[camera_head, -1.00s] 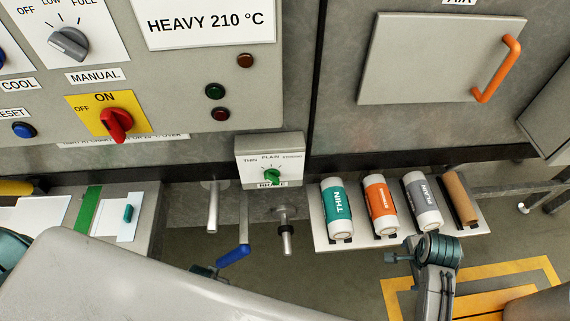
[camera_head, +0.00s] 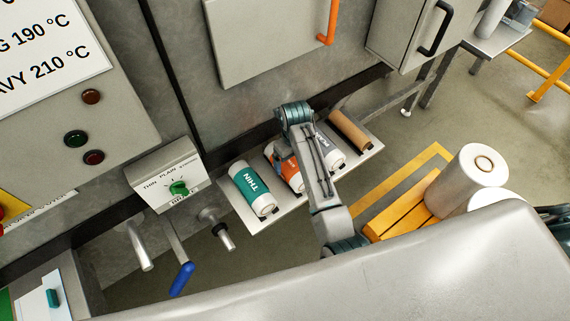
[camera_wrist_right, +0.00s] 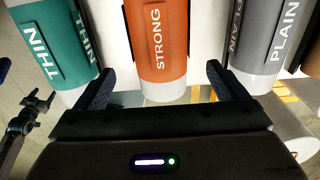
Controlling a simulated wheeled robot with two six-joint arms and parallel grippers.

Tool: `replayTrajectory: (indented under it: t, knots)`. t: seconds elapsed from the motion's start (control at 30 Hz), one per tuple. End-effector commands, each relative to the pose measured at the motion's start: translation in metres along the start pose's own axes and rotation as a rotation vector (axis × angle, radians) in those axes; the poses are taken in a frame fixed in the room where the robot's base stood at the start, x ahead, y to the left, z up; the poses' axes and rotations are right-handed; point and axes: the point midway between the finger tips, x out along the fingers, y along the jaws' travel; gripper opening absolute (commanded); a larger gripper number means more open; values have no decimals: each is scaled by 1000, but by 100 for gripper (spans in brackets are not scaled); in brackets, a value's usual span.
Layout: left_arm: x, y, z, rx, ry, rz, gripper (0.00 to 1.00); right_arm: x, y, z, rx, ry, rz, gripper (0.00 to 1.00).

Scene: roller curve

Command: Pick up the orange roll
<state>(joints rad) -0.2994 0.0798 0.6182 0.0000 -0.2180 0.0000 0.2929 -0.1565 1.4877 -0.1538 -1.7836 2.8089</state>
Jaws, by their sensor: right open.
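The orange roll (camera_head: 284,166), marked STRONG in the right wrist view (camera_wrist_right: 157,40), lies on a small shelf between the teal THIN roll (camera_head: 254,187) and the grey PLAIN roll (camera_head: 329,150). In the head view my right arm crosses over the shelf and covers part of the orange and grey rolls. My right gripper (camera_wrist_right: 160,78) is open in the right wrist view. Its two fingers point at the gaps on either side of the orange roll's white near end, without gripping it.
A brown roll (camera_head: 350,131) lies at the shelf's right end. The neighbouring rolls leave narrow gaps. A box with a green knob (camera_head: 179,188) and a blue-handled lever (camera_head: 181,279) are left of the shelf. Large white rolls (camera_head: 481,166) stand by a yellow pallet (camera_head: 404,211).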

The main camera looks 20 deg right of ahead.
Motion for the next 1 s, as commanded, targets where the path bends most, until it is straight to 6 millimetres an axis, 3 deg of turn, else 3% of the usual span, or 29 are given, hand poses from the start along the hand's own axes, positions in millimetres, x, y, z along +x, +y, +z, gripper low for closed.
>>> replayTrajectory:
  t: [0.7,1.0]
  knots:
    - [-23,-1,-3,0,0,0,71,69,-1,12,-2,-1,0,93]
    - [-23,-1,-3,0,0,1,71,74,-1,13,-2,-3,0,93]
